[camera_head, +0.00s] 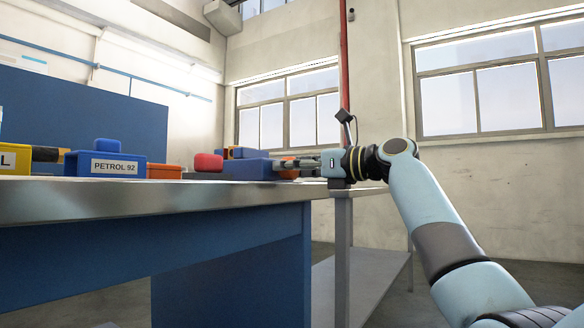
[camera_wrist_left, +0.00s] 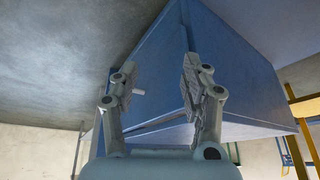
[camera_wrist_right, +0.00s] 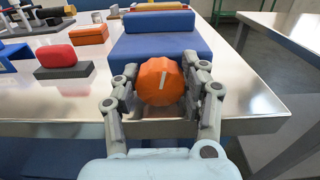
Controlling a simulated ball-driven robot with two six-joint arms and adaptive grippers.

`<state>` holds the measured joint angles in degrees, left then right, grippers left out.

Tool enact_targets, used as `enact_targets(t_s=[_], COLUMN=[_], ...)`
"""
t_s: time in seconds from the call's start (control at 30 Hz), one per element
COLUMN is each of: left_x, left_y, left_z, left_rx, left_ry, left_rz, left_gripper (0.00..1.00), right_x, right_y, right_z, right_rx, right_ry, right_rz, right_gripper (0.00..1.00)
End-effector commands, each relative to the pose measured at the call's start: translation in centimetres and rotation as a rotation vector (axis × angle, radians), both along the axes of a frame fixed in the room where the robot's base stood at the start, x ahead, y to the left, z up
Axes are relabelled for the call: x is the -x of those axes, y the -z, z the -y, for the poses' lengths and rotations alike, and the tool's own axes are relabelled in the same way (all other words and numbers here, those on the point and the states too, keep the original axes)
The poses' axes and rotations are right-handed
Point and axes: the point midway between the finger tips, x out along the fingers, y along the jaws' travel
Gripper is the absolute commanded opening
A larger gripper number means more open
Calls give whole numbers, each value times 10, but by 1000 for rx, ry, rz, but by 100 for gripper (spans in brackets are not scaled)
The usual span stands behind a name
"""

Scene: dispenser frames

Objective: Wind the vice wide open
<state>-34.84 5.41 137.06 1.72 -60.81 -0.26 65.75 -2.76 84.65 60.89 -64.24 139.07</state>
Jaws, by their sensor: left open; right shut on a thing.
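The vice (camera_head: 247,168) is a blue block at the right end of the bench top. It also fills the upper middle of the right wrist view (camera_wrist_right: 195,45). Its round orange knob (camera_wrist_right: 160,86) faces the right wrist camera and bears a pale line tilted slightly right of upright. My right gripper (camera_head: 297,166) reaches in from the right, its fingers shut on either side of the knob. How wide the vice's jaws stand apart is hard to tell. My left gripper (camera_wrist_left: 160,88) is open and empty, near a blue panel (camera_wrist_left: 240,65), and is not in the head view.
A red block on a dark base (camera_wrist_right: 66,60) stands left of the vice. An orange box (camera_wrist_right: 88,35) lies behind it. A blue bin labelled PETROL 92 (camera_head: 105,168) stands further left. The bench's metal edge (camera_wrist_right: 60,125) runs in front. A second table (camera_wrist_right: 290,40) is on the right.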

Motion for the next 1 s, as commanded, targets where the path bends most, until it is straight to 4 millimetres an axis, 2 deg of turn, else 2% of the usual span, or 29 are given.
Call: enact_targets(t_s=[0.1, 0.23, 0.43, 0.63, 0.8, 1.0], left_x=[0, 1, 26, 61, 84, 101], left_y=[0, -3, 21, 49, 87, 116], left_z=[0, -1, -15, -31, -41, -48], left_rx=[0, -4, -37, -73, -83, -86], left_ry=[0, -2, -12, -26, -32, -35], left_rz=[-1, -11, -164, -334, -375, -380], left_gripper=[47, 47, 47, 47, 47, 47], right_x=[0, 1, 2, 2, 2, 2], right_y=[0, -5, -17, -14, -7, -3], right_z=[0, 0, 0, 0, -1, -1], right_rx=[0, 6, 38, 90, 179, 268], right_ry=[1, 0, -3, 2, 2, 2], right_rz=[0, 10, 59, 130, 252, 372], right_gripper=[12, 12, 12, 12, 12, 12])
